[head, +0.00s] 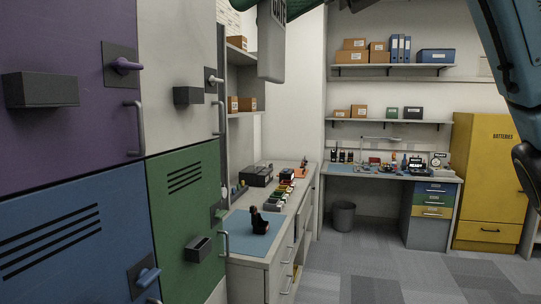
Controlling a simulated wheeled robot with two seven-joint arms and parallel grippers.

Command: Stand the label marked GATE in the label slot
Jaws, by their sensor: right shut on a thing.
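My right gripper (271,58) is at the top centre, close to the camera and cut off by the top edge. A small dark piece with pale sideways lettering (279,11) shows at it; this looks like the GATE label, but it is partly out of view. The gripper is shut on it, high above the counter; the fingertips are not clear. My right arm also shows at the right edge. My left gripper is not in view. I cannot pick out the label slot with certainty.
Purple, white, blue and green locker doors (186,215) with protruding knobs and black boxes (40,90) fill the left. A counter (250,255) holds a blue mat with a black handset (260,221). A workbench (390,174) and yellow cabinet (486,190) stand behind open carpet.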

